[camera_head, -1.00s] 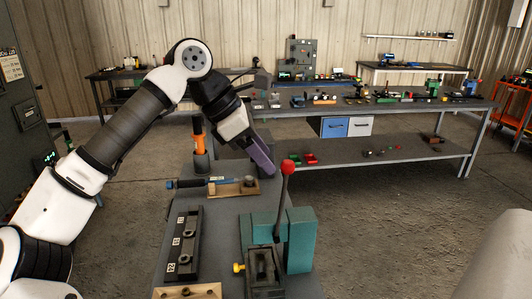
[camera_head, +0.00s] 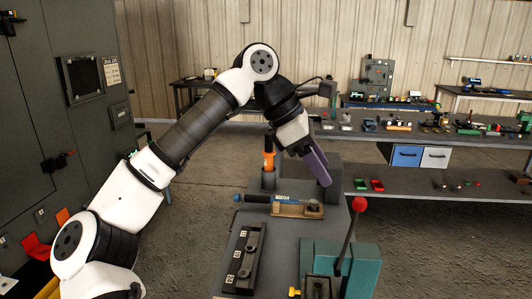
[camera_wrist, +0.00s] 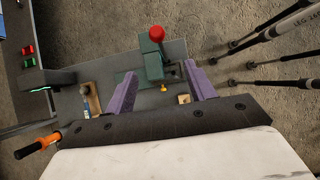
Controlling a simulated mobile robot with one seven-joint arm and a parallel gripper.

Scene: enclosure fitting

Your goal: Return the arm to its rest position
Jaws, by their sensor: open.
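My arm reaches from the lower left of the head view, up over an elbow and down to my gripper (camera_head: 317,166). The gripper hangs over the far part of a small grey bench. In the wrist view my gripper (camera_wrist: 165,92) shows two purple fingers spread wide apart with nothing held between them. Beyond the fingers in the wrist view is a teal press (camera_wrist: 153,66) with a red-knobbed lever (camera_wrist: 157,34). In the head view the teal press (camera_head: 364,268) stands at the near right of the bench, with its lever (camera_head: 359,205) upright.
An orange-handled tool (camera_head: 268,158) stands in a holder left of my gripper. A blue-handled tool (camera_head: 265,199) lies on a wooden block. A dark numbered rail (camera_head: 243,257) lies nearer. A grey cabinet (camera_head: 60,130) stands left. A long workbench (camera_head: 440,138) is behind; floor (camera_head: 450,240) at right is clear.

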